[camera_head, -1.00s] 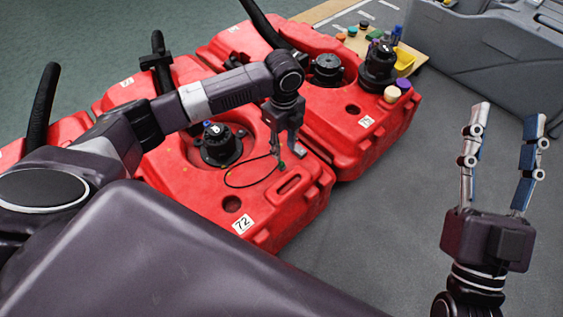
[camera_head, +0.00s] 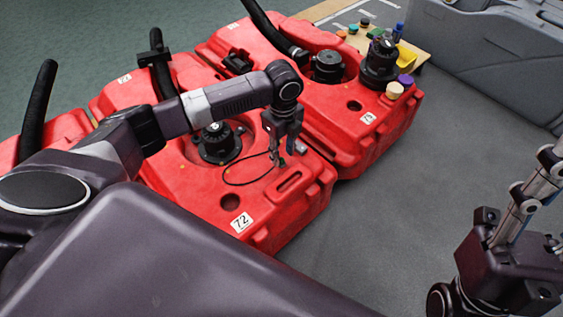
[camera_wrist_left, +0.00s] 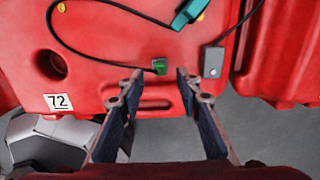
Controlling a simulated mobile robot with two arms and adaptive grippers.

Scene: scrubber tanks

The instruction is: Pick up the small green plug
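The small green plug (camera_wrist_left: 160,66) sits on the red tank top at the end of a thin black cable. In the head view the plug (camera_head: 281,162) is small and partly hidden by the gripper fingers. My left gripper (camera_wrist_left: 158,83) is open and points down at the tank, with the plug between and just beyond its fingertips. No contact with the plug shows. In the head view my left gripper (camera_head: 281,154) hangs over the tank marked 72. My right gripper (camera_head: 540,185) is at the right edge, its fingertips cut off by the frame, empty as far as seen.
The red tank (camera_head: 205,182) has a black cap (camera_head: 217,143), a round hole and a slot. A grey box (camera_wrist_left: 212,62) and a teal piece (camera_wrist_left: 188,12) lie near the plug. A second tank stands behind, beside a board (camera_head: 420,58) of coloured caps. Grey floor is open at right.

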